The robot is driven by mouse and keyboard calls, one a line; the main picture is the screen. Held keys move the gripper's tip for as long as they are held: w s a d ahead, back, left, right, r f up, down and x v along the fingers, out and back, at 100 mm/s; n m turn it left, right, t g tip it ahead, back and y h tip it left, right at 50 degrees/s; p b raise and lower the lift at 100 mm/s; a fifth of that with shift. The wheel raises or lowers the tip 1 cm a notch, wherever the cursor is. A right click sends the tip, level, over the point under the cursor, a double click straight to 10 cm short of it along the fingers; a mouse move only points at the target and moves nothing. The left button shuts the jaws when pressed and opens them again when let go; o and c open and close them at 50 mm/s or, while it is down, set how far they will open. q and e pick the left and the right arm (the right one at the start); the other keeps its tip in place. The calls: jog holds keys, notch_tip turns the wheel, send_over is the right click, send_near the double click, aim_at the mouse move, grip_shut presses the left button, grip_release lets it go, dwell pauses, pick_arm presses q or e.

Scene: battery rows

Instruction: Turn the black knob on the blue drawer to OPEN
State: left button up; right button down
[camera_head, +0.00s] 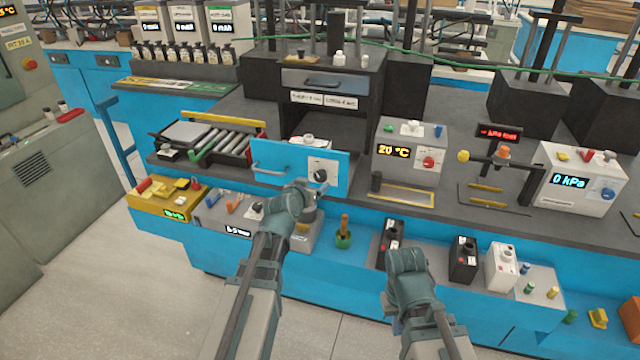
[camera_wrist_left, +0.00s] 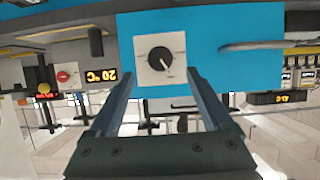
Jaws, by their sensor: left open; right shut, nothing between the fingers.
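The blue drawer (camera_head: 285,165) front stands out below the dark cabinet, with a grey bar handle on its left half. The black knob (camera_head: 321,175) sits on a white plate at its right end. In the left wrist view, which is upside down, the knob (camera_wrist_left: 160,60) shows whole, its white pointer line slanting to the lower right; the plate's lettering is unreadable. My left gripper (camera_wrist_left: 162,84) is open and empty, its fingers aimed at the knob plate, apart from the knob. In the head view the left gripper (camera_head: 308,207) is just below the drawer. My right gripper (camera_head: 407,272) is shut and empty, low in front of the bench.
A 20 °C box (camera_head: 410,148) stands right of the drawer, and a roller tray (camera_head: 215,140) stands left. Below on the blue ledge are a yellow box (camera_head: 160,203), a green-based post (camera_head: 344,238) and black boxes (camera_head: 463,260). Floor is clear in front.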

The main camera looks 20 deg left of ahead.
aim_at(320, 178)
pick_arm(q)
jog(key=b+x, duration=0.2)
jog(key=x, duration=0.5)
jog(key=shift+w+f, duration=0.25)
jog(key=shift+w, duration=0.1)
grip_shut()
